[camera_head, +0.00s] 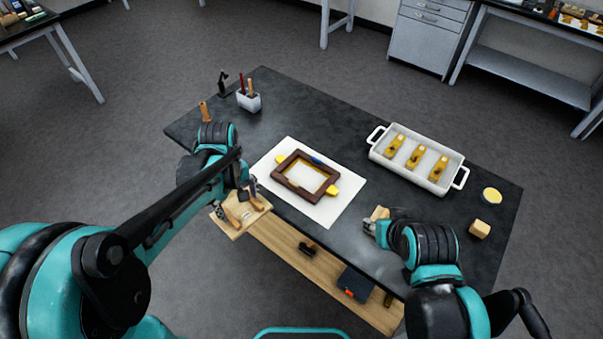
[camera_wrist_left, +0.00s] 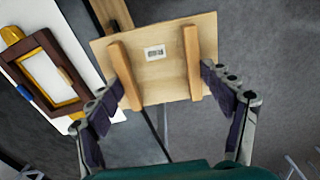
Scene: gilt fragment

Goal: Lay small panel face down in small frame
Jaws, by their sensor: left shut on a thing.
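The small panel (camera_head: 231,226) is a pale wooden board held off the table's front left edge, beyond the tabletop. In the left wrist view the panel (camera_wrist_left: 161,76) shows its back, with two wooden battens and a small white label. My left gripper (camera_head: 245,198) is shut on it; its dark-padded fingers (camera_wrist_left: 168,108) sit by the outer sides of the battens. The small frame (camera_head: 287,181), dark brown with a yellow inner edge, lies on a white sheet. My right gripper (camera_head: 372,226) is low over the table beside a small wooden piece (camera_head: 380,212); its fingers are mostly hidden.
The white sheet (camera_head: 330,213) lies on the dark table (camera_head: 330,110). Yellow pieces (camera_head: 333,189) show at two sides of the frame. A white tray (camera_head: 386,162) with several wooden pieces, a block (camera_head: 480,229) and a round yellow-topped item (camera_head: 492,195) stand right. A pen cup (camera_head: 249,103) stands far left.

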